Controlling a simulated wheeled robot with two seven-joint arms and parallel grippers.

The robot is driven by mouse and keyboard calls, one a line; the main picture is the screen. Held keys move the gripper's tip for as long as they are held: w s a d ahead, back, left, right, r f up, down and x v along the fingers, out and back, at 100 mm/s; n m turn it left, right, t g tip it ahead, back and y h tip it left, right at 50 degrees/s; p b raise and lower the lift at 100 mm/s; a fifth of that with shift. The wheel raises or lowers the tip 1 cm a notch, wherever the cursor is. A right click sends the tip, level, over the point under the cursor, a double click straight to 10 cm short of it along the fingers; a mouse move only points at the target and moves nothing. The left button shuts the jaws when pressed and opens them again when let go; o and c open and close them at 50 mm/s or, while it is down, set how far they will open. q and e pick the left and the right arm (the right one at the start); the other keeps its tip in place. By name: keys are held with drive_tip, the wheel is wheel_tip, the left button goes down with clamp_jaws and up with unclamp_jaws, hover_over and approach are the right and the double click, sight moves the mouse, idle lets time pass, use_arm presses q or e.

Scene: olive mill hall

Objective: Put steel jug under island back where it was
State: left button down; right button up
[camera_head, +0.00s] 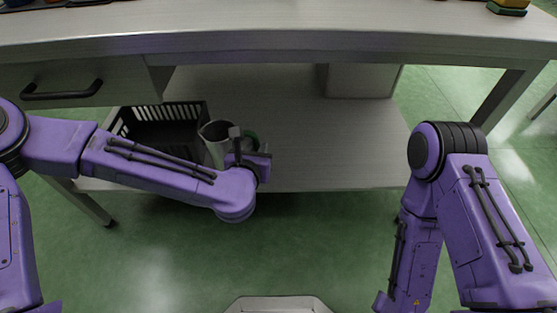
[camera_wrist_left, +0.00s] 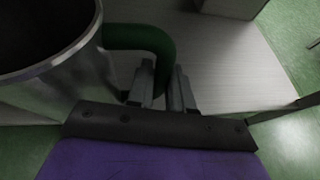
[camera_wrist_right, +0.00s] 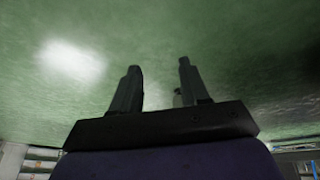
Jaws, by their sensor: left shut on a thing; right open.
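The steel jug (camera_head: 214,143) is at the lower shelf (camera_head: 310,140) of the island, upright, just right of a dark crate. It also shows large at the left of the left wrist view (camera_wrist_left: 62,85), with its dark green handle (camera_wrist_left: 148,42) beside the fingers. My left gripper (camera_head: 246,150) is shut on the jug's handle. I cannot tell whether the jug's base touches the shelf, as my arm hides it. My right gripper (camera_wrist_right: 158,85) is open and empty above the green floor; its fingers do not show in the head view.
A dark slatted crate (camera_head: 160,125) stands on the shelf's left part. A pale box-like block (camera_head: 360,80) is at the shelf's back. The island top (camera_head: 300,42) and a drawer with a black handle (camera_head: 62,90) overhang the shelf. The shelf's right part is bare.

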use_arm(q)
drive_tip(key=w+d+f+b, duration=0.2)
drive_tip(key=d+f, duration=0.1)
drive_tip(key=w+d+f+b, duration=0.2)
drive_tip(key=w+d+f, duration=0.1)
drive_tip(key=d, duration=0.1)
drive_tip(key=w+d+f+b, duration=0.2)
drive_tip(key=d+f, duration=0.1)
drive_tip(key=d, duration=0.1)
drive_tip(key=shift+w+f+b, duration=0.25)
drive_tip(key=shift+f+b, duration=0.05)
drive_tip(key=shift+b, duration=0.05)
wheel_tip(320, 180, down, 3)
drive_tip(key=shift+r+b, duration=0.15)
drive_tip(key=shift+b, duration=0.55)
drive_tip(key=shift+w+f, duration=0.1)
drive_tip(key=shift+f, duration=0.15)
drive_tip(key=shift+r, duration=0.15)
drive_tip(key=c, duration=1.4)
unclamp_jaws()
drive_tip(key=o, duration=0.4)
use_arm(e)
drive_tip(key=s+d+f+n+g+y, duration=0.1)
drive_tip(key=s+f+n+g, duration=0.4)
drive_tip(key=f, duration=0.2)
drive_tip(key=shift+s+d+f+n+y, duration=0.15)
drive_tip(key=shift+s+d+n+y, duration=0.15)
drive_tip(key=shift+s+d, duration=0.1)
